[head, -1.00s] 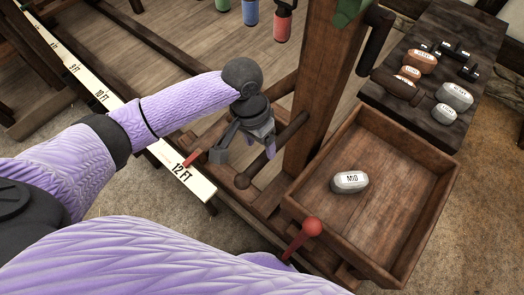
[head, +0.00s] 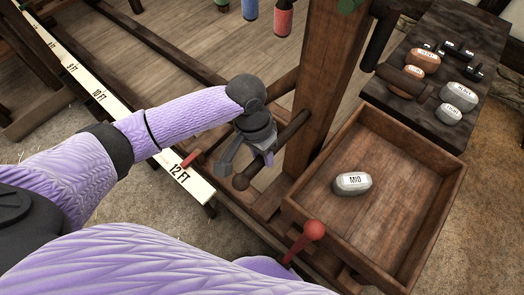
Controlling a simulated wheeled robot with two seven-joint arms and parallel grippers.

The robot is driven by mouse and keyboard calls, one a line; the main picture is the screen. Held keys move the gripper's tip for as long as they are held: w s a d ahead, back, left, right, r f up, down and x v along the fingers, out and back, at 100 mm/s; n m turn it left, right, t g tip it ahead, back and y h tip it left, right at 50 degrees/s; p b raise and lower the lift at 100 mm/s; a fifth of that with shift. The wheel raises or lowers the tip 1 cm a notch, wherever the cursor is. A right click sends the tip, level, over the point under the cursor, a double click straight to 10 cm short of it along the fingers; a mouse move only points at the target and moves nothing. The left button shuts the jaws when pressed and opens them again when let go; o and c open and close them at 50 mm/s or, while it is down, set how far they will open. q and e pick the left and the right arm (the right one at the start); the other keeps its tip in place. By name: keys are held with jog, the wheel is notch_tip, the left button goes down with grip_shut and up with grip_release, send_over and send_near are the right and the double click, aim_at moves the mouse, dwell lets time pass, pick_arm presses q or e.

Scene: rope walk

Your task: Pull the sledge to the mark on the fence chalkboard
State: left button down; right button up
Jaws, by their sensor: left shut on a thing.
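The sledge is a wooden frame with a thick upright post (head: 325,85) and an open wooden tray (head: 385,225). A grey weight labelled MID (head: 352,184) lies in the tray. My left gripper (head: 245,172) is shut on a dark round wooden bar (head: 291,129) that sticks out beside the post. A long white scale board (head: 120,112) runs along the left, with a 12 FT label near its end and a small red pointer (head: 190,159) at its edge. The fence chalkboard is not in view. My right gripper is not in view.
A dark bench (head: 440,115) at the upper right holds several weights. Coloured hanging pieces (head: 283,18) are at the top. Bare floor (head: 480,235) lies right of the tray.

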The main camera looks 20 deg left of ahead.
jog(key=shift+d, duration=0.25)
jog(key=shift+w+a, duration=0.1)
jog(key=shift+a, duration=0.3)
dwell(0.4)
